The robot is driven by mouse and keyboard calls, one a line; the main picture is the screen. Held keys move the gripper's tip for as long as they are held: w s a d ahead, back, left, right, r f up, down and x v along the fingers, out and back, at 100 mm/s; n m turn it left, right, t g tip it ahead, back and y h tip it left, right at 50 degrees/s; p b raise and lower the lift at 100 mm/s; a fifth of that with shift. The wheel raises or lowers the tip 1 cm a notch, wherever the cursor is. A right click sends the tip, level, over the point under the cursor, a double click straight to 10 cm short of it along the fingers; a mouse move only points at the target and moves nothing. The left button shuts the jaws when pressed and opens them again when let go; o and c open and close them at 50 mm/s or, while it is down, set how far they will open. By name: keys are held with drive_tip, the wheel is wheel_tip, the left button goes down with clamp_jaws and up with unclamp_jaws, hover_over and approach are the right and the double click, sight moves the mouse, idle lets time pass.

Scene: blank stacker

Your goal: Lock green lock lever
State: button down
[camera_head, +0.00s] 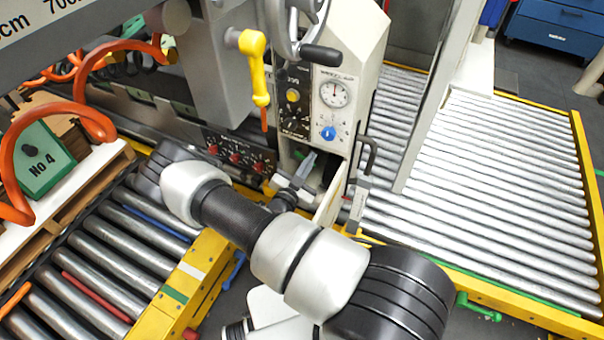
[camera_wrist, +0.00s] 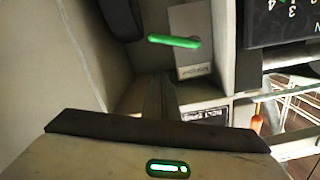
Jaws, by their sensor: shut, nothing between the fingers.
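The green lock lever (camera_wrist: 175,41) shows in the wrist view as a short rounded green bar. It lies nearly level on a grey metal plate (camera_wrist: 190,20) that has a small label at its lower end. My gripper (camera_wrist: 160,80) is shut and empty, with its fingers below and slightly left of the lever in the picture, apart from it as far as I can tell. In the head view my gripper (camera_head: 304,168) reaches into an opening low on the machine's beige cabinet (camera_head: 355,50).
The cabinet carries a gauge (camera_head: 334,93), a blue knob (camera_head: 328,133) and a yellow handle (camera_head: 253,60). An open panel (camera_head: 329,205) stands right of my gripper. Roller conveyors (camera_head: 490,170) lie to the right and lower left. Another green handle (camera_head: 478,308) sits on the yellow frame.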

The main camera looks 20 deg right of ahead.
drive_tip(key=shift+w+a+f+b, duration=0.1)
drive_tip(key=shift+w+f+b, duration=0.25)
drive_tip(key=shift+f, duration=0.6)
drive_tip(key=shift+w+f+b, duration=0.1)
drive_tip(key=shift+w+f, duration=0.35)
drive_tip(key=shift+f, duration=0.45)
drive_tip(key=shift+f+m+b, duration=0.35)
drive_tip(key=shift+m+b, duration=0.05)
drive_tip(key=shift+m, duration=0.2)
drive_tip(key=f+m+b, duration=0.1)
drive_tip(key=m, duration=0.3)
drive_tip(key=w+a+f+m+b, duration=0.1)
drive_tip(key=f+m+b, duration=0.1)
drive_tip(key=m, duration=0.1)
drive_tip(key=w+a+f+m+b, duration=0.1)
drive_tip(key=m+b, duration=0.1)
drive_tip(key=m, duration=0.2)
drive_tip(key=shift+w+f+m+t, duration=0.1)
drive_tip(key=shift+f+m+t, duration=0.2)
drive_tip(key=shift+t, duration=0.1)
drive_tip(key=shift+w+a, duration=0.1)
drive_tip(key=shift+a, duration=0.1)
